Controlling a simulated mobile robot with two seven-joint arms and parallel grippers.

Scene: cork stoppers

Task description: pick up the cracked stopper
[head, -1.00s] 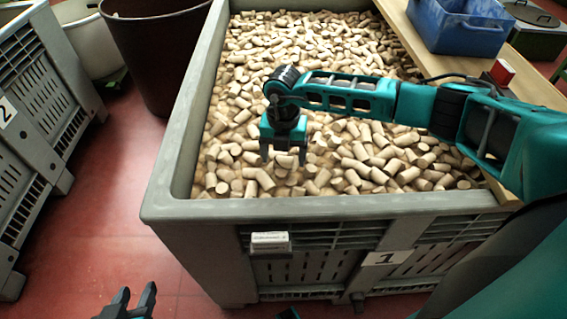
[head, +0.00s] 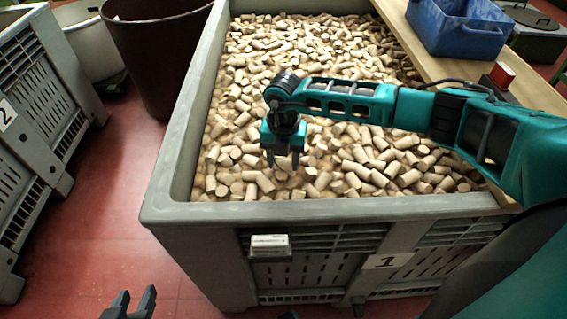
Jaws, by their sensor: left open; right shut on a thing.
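My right gripper (head: 283,163) reaches in from the right and points down at the cork stoppers (head: 330,160) near the front left of the grey bin (head: 170,170). Its fingers are shut on a stopper, which is mostly hidden between and below the fingertips. I cannot tell at this size whether that stopper is cracked, and I cannot pick out a crack on any other stopper. My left gripper (head: 132,299) is open and empty at the bottom left, outside the bin and in front of it.
A wooden board (head: 440,72) lies along the bin's right side, with a blue crate (head: 455,35) and a red-topped box (head: 501,75) on it. A second grey bin (head: 40,90) marked 2 stands left. A dark brown tub (head: 155,60) stands behind the open red floor.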

